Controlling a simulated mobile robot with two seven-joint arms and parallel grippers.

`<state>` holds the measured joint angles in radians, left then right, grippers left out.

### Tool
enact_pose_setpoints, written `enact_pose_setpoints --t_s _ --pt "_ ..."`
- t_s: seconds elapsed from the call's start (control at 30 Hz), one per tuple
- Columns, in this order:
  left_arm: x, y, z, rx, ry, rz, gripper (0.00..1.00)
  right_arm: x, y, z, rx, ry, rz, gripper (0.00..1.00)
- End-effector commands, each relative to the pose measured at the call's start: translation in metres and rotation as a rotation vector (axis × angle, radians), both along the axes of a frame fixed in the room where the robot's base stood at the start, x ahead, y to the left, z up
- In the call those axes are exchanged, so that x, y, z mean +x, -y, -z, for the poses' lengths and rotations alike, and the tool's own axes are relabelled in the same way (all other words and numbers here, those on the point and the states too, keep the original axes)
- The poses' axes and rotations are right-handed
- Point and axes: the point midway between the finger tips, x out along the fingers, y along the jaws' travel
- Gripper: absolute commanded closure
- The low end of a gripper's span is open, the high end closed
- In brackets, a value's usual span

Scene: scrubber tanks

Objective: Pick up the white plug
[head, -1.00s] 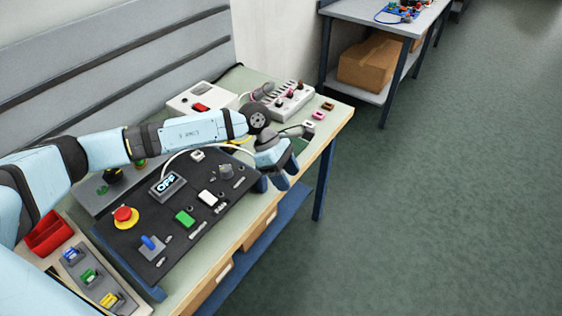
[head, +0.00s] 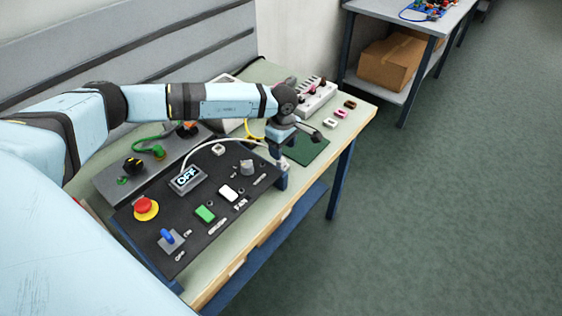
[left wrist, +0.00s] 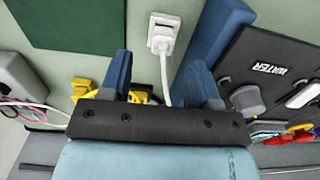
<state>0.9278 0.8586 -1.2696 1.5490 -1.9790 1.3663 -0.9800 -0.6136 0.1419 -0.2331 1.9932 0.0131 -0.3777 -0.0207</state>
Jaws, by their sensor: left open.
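The white plug (left wrist: 162,38) lies on the pale green bench top in the left wrist view, beside the blue edge of the control panel. Its white cable runs down the picture between my fingers. My left gripper (left wrist: 160,62) is open, with one finger on each side of the cable; the plug lies just beyond the fingertips, and I see no grip on it. In the head view my left gripper (head: 281,158) points down at the panel's right corner and largely hides the plug. My right gripper is in neither view.
The black control panel (head: 205,235) carries an OFF display, a red button and several switches. A dark green mat (head: 308,148) lies beside the gripper. A yellow connector (left wrist: 84,88) is close to the left finger. A white socket strip (head: 318,97) stands behind.

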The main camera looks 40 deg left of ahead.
Motion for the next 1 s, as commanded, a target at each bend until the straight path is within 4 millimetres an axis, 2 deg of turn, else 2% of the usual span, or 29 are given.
enact_pose_setpoints --t_s 0.4,0.67,0.9,1.0 --pt "-0.005 0.001 0.049 -0.001 -0.002 -0.001 0.44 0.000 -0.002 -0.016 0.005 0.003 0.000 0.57" --pt "-0.004 0.001 0.053 -0.002 0.001 0.000 0.44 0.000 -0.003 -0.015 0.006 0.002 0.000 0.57" --pt "-0.004 0.001 0.052 -0.002 0.000 -0.001 0.96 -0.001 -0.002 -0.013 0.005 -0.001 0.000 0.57" --pt "-0.004 0.001 0.052 -0.002 0.001 -0.001 0.98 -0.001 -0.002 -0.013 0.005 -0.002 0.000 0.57"
